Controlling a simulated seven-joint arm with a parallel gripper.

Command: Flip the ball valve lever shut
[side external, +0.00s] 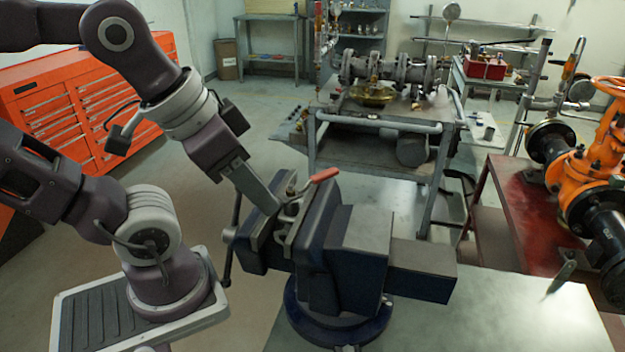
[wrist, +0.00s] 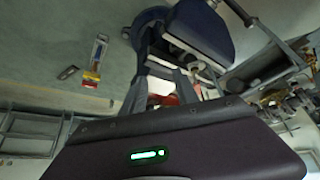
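The ball valve (side external: 290,208) is clamped in the jaws of a dark blue bench vise (side external: 352,240). Its lever has a red handle (side external: 324,174) that sticks up and to the right above the jaws in the side view. My gripper (side external: 274,207) points down at the left side of the valve, close to the jaws; whether it touches is unclear. In the wrist view, the fingers of my gripper (wrist: 160,85) look apart, with a red patch of the handle (wrist: 168,99) showing between them. My gripper body hides most of the valve there.
The wrist view shows a packaged tool (wrist: 95,58) and a small dark item (wrist: 68,72) on a pale surface. An orange valve assembly (side external: 590,165) stands at right, and a pipe cart (side external: 385,125) behind.

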